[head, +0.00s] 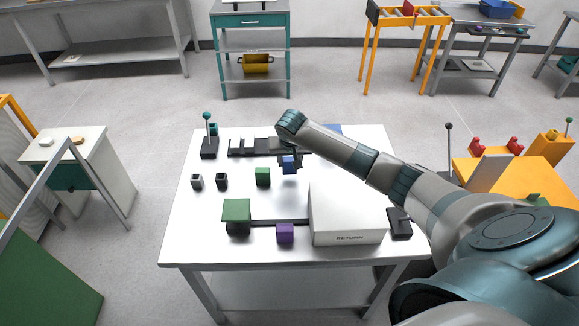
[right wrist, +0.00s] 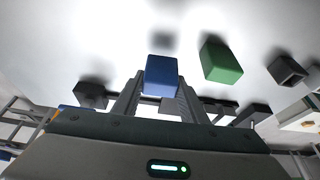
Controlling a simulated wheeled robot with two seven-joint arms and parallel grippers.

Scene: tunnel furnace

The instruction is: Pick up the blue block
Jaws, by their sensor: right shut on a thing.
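The blue block (head: 289,166) is between the fingers of my right gripper (head: 289,160), above the white table (head: 200,225). The right wrist view shows the blue block (right wrist: 162,75) between the two dark fingers of my right gripper (right wrist: 158,95), which are shut on it. A dark shadow lies on the table apart from the block, so it seems held off the surface. My left gripper is in neither view.
A small green block (head: 263,177) stands just left of the blue one, with two dark hollow cubes (head: 221,181) further left. Dark fixtures (head: 250,146) stand behind.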

